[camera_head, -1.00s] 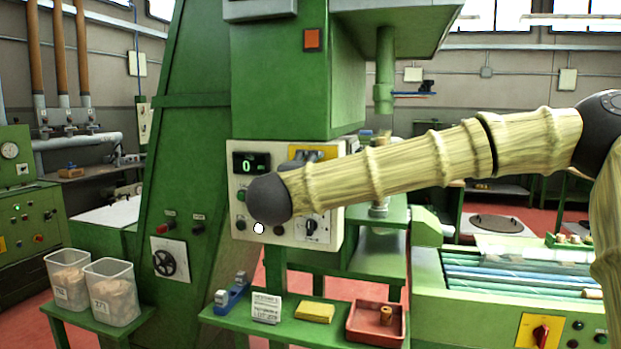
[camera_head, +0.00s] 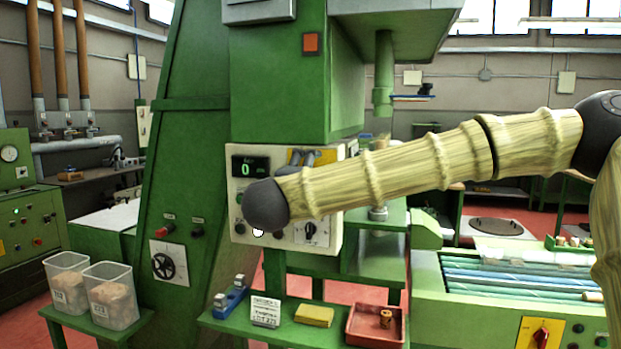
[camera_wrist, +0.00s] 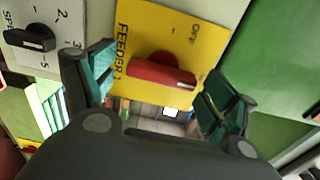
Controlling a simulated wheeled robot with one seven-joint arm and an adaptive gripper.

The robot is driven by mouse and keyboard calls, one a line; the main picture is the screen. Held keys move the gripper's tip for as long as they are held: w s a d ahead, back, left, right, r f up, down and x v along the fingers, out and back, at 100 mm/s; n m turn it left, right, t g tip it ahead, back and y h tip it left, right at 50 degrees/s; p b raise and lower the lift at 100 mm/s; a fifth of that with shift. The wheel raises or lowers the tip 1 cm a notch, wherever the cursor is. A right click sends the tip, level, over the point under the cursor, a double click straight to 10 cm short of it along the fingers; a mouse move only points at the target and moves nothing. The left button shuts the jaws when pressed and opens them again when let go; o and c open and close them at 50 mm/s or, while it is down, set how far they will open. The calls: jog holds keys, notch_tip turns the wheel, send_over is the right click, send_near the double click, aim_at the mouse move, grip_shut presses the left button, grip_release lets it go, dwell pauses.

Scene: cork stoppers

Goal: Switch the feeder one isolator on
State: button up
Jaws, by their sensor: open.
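The feeder one isolator is a red bar handle (camera_wrist: 162,73) on a yellow plate (camera_wrist: 135,35) in the wrist view. The plate reads FEEDER 1 along one side, and OFF shows near the handle's right end. My gripper (camera_wrist: 157,82) is open and empty, with one finger towards each end of the handle; I cannot tell whether either touches it. In the head view, the yellow plate (camera_head: 293,158) shows only partly on the control box, behind my gripper (camera_head: 303,157). My arm hides the handle there.
A black speed selector (camera_wrist: 30,38) is beside the yellow plate; the head view shows it low on the control box (camera_head: 236,218). Another red switch (camera_head: 541,334) on yellow is at lower right. A shelf below holds a red tray (camera_head: 365,330) and yellow pad (camera_head: 314,315).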

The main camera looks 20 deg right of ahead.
jog(key=v, duration=1)
jog(key=shift+s+a, duration=0.25)
jog(key=shift+s, duration=0.1)
jog(key=w+a+f+n+y+p, duration=0.1)
jog(key=w+a+f+n+y, duration=0.15)
jog(key=f, duration=0.45)
jog(key=w+a+f+n+y+p, duration=0.1)
jog(key=w+f+n, duration=0.15)
jog(key=f, duration=0.45)
jog(key=s+a+f+n+g+y+p, duration=0.1)
jog(key=s+f+n+g+y, duration=0.25)
jog(key=f, duration=1.25)
jog(key=s+f+n+y+p, duration=0.15)
jog(key=s+f+n, duration=0.4)
jog(key=f, duration=1.05)
jog(key=s+d+f+n+g+y, duration=0.1)
jog(key=s+f+n+g+y, duration=0.15)
jog(key=s+f+n, duration=0.5)
jog(key=s+d+f+n+g+p, duration=0.1)
jog(key=s+d+f+g, duration=0.2)
jog(key=s, duration=0.6)
jog(key=s+d+f+n+g+p, duration=0.1)
jog(key=s+d+f+g, duration=0.2)
jog(key=s+f, duration=0.4)
jog(key=s+d+f+n+g+h+p, duration=0.1)
jog(key=s+d+f+g, duration=0.2)
jog(key=s+f, duration=0.3)
jog(key=s, duration=0.5)
jog(key=shift+s, duration=0.35)
